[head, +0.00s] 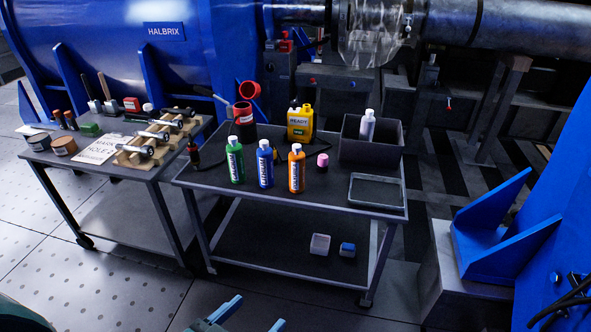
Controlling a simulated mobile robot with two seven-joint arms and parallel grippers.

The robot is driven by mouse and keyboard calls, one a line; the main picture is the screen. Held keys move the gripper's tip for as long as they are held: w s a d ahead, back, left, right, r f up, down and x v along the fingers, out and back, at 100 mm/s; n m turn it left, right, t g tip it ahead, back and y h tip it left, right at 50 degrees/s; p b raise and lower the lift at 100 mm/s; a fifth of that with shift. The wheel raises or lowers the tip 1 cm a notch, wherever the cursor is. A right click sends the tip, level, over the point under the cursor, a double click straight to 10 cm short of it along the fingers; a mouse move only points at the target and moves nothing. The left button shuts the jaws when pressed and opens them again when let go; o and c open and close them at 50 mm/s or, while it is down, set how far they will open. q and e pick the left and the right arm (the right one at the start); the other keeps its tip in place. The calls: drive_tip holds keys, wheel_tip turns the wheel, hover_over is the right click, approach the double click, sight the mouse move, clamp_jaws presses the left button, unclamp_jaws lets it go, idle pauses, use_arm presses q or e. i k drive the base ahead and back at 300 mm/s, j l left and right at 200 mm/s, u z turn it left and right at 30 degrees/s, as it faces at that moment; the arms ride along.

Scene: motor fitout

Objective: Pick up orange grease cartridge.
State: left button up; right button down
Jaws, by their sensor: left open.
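An orange bottle with a white cap and dark label (296,172) stands upright on the right-hand grey cart; it looks like the orange grease cartridge. A blue bottle (265,168) and a green bottle (235,163) of the same kind stand in a row to its left. My left gripper (252,317) is at the bottom edge of the head view, in front of the cart and well apart from the bottles. Its two blue fingers are spread with nothing between them. My right gripper is not in view.
The cart top (210,179) also bears a yellow container (300,124), a small pink-capped item (323,160), a dark bin (372,153) with a white bottle, and a shallow tray (376,190). A tool cart stands left. A blue bracket (497,228) stands right.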

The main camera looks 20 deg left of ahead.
sight(297, 158)
drive_tip(key=i+j+z, duration=0.1)
drive_tip(key=i+j, duration=0.3)
drive_tip(key=j, duration=0.2)
drive_tip(key=i+j+z, duration=0.25)
drive_tip(key=j, duration=0.35)
drive_tip(key=i+j+z, duration=0.1)
drive_tip(key=i+j, duration=0.3)
drive_tip(key=j, duration=0.3)
drive_tip(key=z, duration=0.05)
